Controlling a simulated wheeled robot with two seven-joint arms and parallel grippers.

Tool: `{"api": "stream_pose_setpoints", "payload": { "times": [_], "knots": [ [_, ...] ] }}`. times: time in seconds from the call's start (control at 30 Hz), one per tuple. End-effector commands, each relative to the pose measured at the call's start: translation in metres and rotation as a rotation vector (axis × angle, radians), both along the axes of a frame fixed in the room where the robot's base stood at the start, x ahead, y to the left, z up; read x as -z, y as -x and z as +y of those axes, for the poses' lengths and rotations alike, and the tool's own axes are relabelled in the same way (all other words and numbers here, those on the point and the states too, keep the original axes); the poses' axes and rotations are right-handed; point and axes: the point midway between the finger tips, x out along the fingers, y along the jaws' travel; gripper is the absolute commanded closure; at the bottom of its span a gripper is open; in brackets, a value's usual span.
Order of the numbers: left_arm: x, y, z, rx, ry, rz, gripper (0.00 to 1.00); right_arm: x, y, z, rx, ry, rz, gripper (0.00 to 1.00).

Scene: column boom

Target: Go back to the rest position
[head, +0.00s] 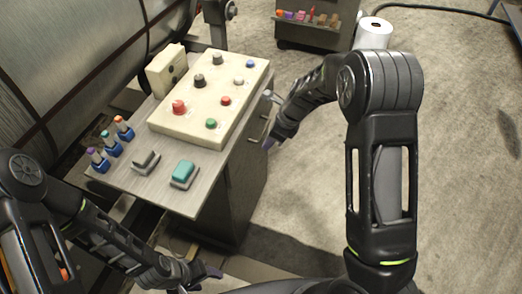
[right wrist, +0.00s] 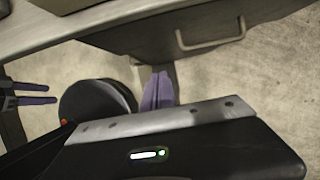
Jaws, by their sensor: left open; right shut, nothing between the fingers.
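My right gripper (head: 269,143) hangs beside the right side of the cabinet under the worktop, below the edge of the control panel. In the right wrist view its purple fingers (right wrist: 158,91) are together, with nothing between them. My left gripper (head: 212,272) is low at the bottom of the head view, in front of the cabinet and below the worktop's near edge. In the right wrist view the left gripper (right wrist: 35,94) shows at the left edge with its two purple fingers apart and empty.
The worktop (head: 178,201) carries a cream control panel (head: 232,83) with coloured buttons and knobs, a teal switch (head: 184,172), a dark switch (head: 146,160) and small colour-tipped pieces (head: 105,143). A cabinet handle (right wrist: 211,36) juts out near my right gripper. Open floor (head: 465,150) lies right.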

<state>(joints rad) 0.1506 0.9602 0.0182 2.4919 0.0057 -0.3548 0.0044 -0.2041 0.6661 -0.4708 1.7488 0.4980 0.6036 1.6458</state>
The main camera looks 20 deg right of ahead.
Motion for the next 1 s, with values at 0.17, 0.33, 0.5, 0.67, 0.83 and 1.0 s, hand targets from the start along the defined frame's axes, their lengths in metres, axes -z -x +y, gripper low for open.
{"api": "stream_pose_setpoints", "payload": {
  "times": [0.17,0.33,0.5,0.67,0.83,1.0],
  "knots": [
    [0.001,0.000,0.000,0.001,0.001,-0.001,0.42,-0.015,0.004,-0.005,0.000,0.000,0.000,1.00],
    [0.000,0.000,0.000,0.000,0.001,0.000,0.42,-0.017,0.005,-0.006,0.000,0.000,0.001,1.00],
    [0.000,0.000,0.000,0.000,0.000,0.000,0.42,-0.017,0.005,-0.006,0.001,0.000,0.002,1.00],
    [0.001,0.000,0.000,0.000,0.000,0.000,0.42,-0.017,0.005,-0.006,0.001,0.000,0.002,1.00],
    [0.001,0.000,0.000,0.000,0.000,0.000,0.42,-0.017,0.004,-0.006,-0.032,0.010,-0.012,1.00],
    [0.001,0.000,0.000,0.000,0.000,0.000,0.42,-0.013,-0.008,-0.019,-0.219,0.121,-0.127,1.00]
  ]
}}
